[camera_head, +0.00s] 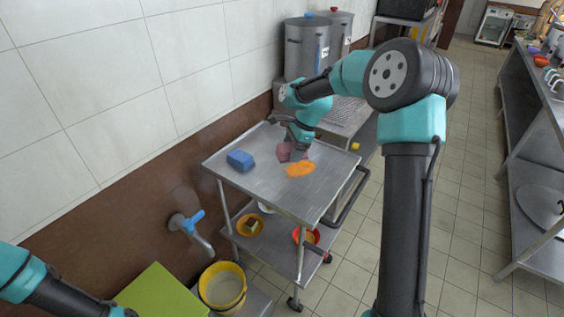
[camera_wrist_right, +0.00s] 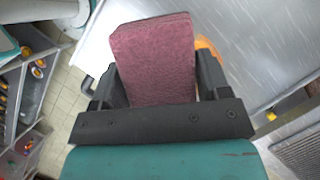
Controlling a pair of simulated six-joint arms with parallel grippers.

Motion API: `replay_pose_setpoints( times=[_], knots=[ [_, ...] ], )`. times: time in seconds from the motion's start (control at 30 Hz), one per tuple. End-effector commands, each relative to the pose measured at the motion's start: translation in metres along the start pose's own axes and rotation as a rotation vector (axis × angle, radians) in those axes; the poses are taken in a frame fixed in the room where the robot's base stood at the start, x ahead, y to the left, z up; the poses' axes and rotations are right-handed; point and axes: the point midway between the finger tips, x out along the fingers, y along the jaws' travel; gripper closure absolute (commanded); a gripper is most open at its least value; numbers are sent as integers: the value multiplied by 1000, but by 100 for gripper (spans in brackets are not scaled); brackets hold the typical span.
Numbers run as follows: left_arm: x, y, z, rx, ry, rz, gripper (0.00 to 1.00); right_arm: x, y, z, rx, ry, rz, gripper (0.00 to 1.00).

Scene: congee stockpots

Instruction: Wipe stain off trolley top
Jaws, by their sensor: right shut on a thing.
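The trolley (camera_head: 265,195) has a bare metal top with an orange stain (camera_head: 300,169) near its middle right. My right gripper (camera_head: 296,146) is shut on a dark pink sponge (camera_head: 284,153), just behind the stain at the trolley's far side. In the right wrist view the sponge (camera_wrist_right: 153,60) sits between both fingers, and part of the orange stain (camera_wrist_right: 209,52) shows beside it. I cannot tell whether the sponge touches the top. A blue sponge-like block (camera_head: 240,160) lies on the left part of the top. My left arm shows at the lower left, but its gripper is out of view.
A yellow bowl (camera_head: 250,225) and a red bowl (camera_head: 306,237) sit on the trolley's lower shelf. A tap (camera_head: 190,226), a yellow bucket (camera_head: 222,287) and a green board (camera_head: 161,292) are at the lower left. Grey stockpots (camera_head: 306,50) stand behind.

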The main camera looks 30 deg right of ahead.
Motion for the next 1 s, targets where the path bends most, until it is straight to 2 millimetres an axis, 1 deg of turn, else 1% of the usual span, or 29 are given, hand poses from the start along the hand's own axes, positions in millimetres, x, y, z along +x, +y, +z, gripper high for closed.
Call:
replay_pose_setpoints(
  times=[0.27,0.43,0.57,0.83,1.0],
  knots=[
    [0,0,0,0,0,0,100,0,0,0,1,0,0,49],
    [0,0,0,0,0,0,100,4,0,-2,0,0,1,49],
    [0,0,0,0,0,0,100,12,0,-5,0,0,1,49],
    [0,0,0,0,0,0,100,36,0,-14,0,0,2,49],
    [0,0,0,0,0,0,100,45,0,-18,0,0,0,49]
  ],
)
